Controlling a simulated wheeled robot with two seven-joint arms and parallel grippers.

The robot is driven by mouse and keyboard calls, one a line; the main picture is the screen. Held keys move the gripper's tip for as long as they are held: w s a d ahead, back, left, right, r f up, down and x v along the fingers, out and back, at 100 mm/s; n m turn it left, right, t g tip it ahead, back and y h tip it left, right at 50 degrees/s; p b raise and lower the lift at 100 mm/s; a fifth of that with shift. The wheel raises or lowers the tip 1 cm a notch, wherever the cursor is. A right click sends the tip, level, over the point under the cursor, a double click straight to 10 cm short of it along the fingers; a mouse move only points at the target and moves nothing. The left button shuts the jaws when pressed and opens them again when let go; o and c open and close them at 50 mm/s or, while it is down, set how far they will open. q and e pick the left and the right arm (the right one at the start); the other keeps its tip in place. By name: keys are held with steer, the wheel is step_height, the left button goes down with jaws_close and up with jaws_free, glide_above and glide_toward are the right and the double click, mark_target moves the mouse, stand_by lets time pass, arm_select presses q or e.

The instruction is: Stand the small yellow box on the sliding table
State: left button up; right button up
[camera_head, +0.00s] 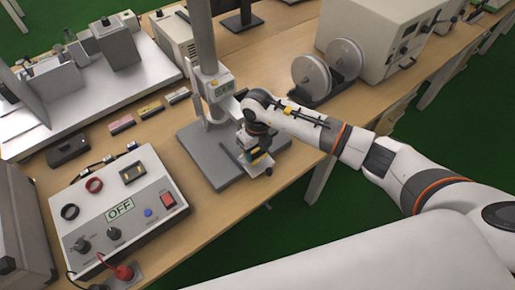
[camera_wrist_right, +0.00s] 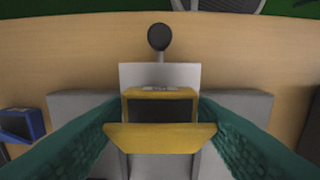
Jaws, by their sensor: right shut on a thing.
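The small yellow box (camera_wrist_right: 160,139) sits between the teal fingers of my right gripper (camera_wrist_right: 160,125) in the right wrist view. It has a dark recessed face or opening. My right gripper (camera_head: 260,157) is shut on it and points down over the sliding table. A bit of the yellow box (camera_head: 261,158) shows under the gripper in the head view. The sliding table is a pale plate (camera_wrist_right: 160,73) with a round dark knob (camera_wrist_right: 159,37) at its far edge. I cannot tell whether the box touches the plate. My left gripper is not in view.
A grey stand base (camera_head: 208,172) with a tall column (camera_head: 203,45) stands beside the gripper. A control box reading OFF (camera_head: 120,210) is at left. Two reels (camera_head: 330,70) stand at the back. A blue object (camera_wrist_right: 22,125) lies at left in the wrist view.

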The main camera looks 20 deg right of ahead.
steer(key=shift+f, duration=0.35)
steer(key=o, duration=1)
steer(key=shift+r, duration=0.1)
